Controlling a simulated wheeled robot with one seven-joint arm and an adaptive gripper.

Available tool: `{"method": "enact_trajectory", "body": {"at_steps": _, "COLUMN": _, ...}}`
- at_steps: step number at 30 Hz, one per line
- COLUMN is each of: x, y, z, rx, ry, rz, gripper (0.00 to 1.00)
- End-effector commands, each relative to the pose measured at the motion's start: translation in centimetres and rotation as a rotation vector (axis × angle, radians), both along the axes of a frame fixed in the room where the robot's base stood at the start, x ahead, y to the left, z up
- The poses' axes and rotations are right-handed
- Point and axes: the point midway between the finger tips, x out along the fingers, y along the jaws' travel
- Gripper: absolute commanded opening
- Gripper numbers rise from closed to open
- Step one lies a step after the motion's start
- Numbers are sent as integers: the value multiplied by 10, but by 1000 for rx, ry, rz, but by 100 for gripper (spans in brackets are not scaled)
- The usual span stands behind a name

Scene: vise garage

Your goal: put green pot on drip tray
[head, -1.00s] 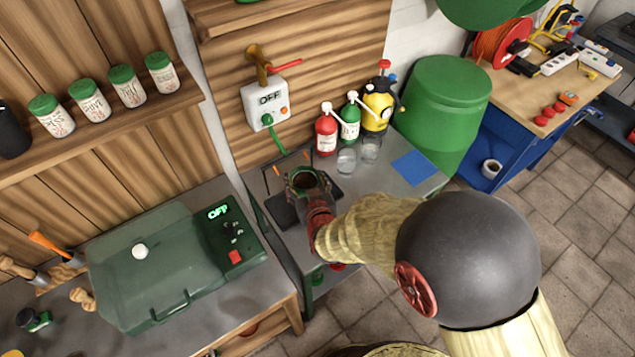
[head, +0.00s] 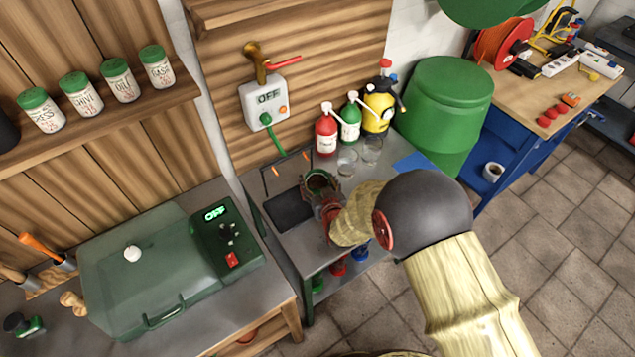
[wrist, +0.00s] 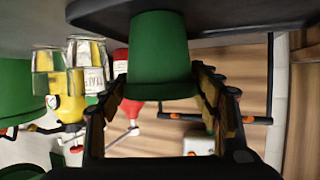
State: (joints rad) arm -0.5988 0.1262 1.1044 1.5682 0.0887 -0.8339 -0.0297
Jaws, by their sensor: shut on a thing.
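The green pot (head: 319,182) with dark contents is held by my gripper (head: 325,194) above the metal side table. In the wrist view the green pot (wrist: 158,50) stands between both fingers of my gripper (wrist: 162,92), and the picture is upside down. The dark flat drip tray (head: 288,209) lies on the table, visible left of the pot in the head view. A dark slab, seemingly the same tray (wrist: 235,14), shows at the pot's base in the wrist view. I cannot tell whether pot and tray touch. My gripper hides part of the tray.
Red (head: 326,136), green (head: 350,122) and yellow (head: 378,110) bottles stand at the table's back, with glasses (head: 348,162) before them. A thin black frame with orange marks (head: 276,170) rises behind the tray. A green grill (head: 150,265) stands left.

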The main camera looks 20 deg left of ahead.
Motion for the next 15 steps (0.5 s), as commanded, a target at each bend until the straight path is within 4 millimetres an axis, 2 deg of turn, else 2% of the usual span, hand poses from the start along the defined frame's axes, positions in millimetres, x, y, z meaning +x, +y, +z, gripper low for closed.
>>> {"method": "enact_trajectory", "body": {"at_steps": 10, "x": 1, "y": 1, "z": -2, "rx": 2, "ry": -3, "rz": 0, "gripper": 32}}
{"method": "enact_trajectory", "body": {"at_steps": 11, "x": 0, "y": 0, "z": -2, "rx": 1, "ry": -2, "rz": 0, "gripper": 63}}
{"method": "enact_trajectory", "body": {"at_steps": 15, "x": 0, "y": 0, "z": -1, "rx": 1, "ry": -2, "rz": 0, "gripper": 71}}
